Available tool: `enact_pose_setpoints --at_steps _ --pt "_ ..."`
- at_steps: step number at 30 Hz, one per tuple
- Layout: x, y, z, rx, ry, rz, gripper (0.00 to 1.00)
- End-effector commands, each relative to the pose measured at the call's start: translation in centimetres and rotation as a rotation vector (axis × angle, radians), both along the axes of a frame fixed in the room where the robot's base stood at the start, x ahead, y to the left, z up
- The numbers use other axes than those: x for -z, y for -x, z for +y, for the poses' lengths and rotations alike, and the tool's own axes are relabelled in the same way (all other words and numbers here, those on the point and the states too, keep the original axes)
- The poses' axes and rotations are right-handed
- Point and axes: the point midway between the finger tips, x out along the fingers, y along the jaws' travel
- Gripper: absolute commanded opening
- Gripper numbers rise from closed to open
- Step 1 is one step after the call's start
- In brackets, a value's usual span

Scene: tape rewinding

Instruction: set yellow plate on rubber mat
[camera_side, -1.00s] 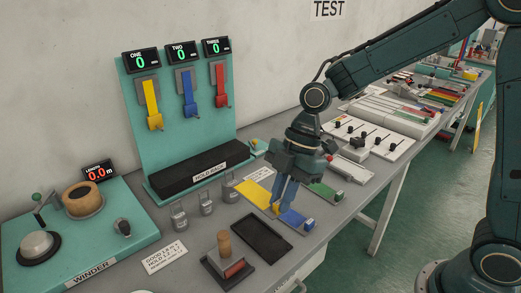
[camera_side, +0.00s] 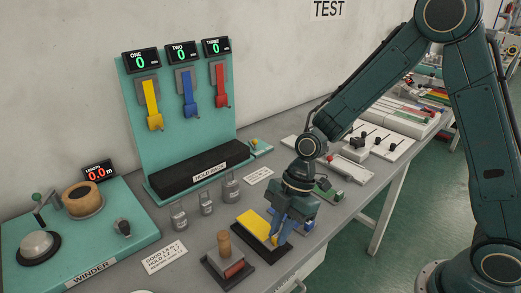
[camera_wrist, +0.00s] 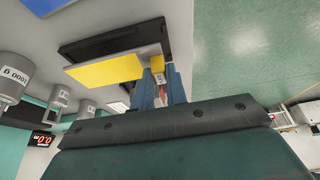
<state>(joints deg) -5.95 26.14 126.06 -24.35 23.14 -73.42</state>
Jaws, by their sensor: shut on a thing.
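The yellow plate (camera_side: 254,223) is over the black rubber mat (camera_side: 269,258) on the grey bench. In the wrist view the plate (camera_wrist: 105,73) covers part of the mat (camera_wrist: 110,37), which shows along its far side. A yellow block (camera_wrist: 157,63) at the plate's end sits between my fingertips. My gripper (camera_side: 280,236) is shut on the yellow plate at this end, pointing down. I cannot tell whether the plate's underside touches the mat.
A wooden-handled stamp-like block (camera_side: 228,260) stands just left of the mat. Several grey weights (camera_side: 206,203) stand behind it. A blue plate (camera_side: 298,219) and a green plate (camera_side: 326,191) lie close to my gripper on the right. The bench's front edge is near.

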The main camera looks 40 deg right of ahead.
Motion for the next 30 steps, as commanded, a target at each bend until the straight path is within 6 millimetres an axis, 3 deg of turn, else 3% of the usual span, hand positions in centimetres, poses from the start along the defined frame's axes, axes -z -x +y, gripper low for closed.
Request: enact_pose_setpoints --at_steps 6,21,22,24,30 --pt "2.0 0.0 0.0 -0.002 -0.001 0.001 0.00" --pt "2.6 0.0 0.0 -0.001 -0.001 0.000 0.00" --pt "2.6 0.0 0.0 -0.001 0.000 0.001 0.20" --pt "2.6 0.0 0.0 -0.001 0.000 0.001 0.34" --pt "2.5 0.0 0.0 -0.001 0.000 0.000 0.36"
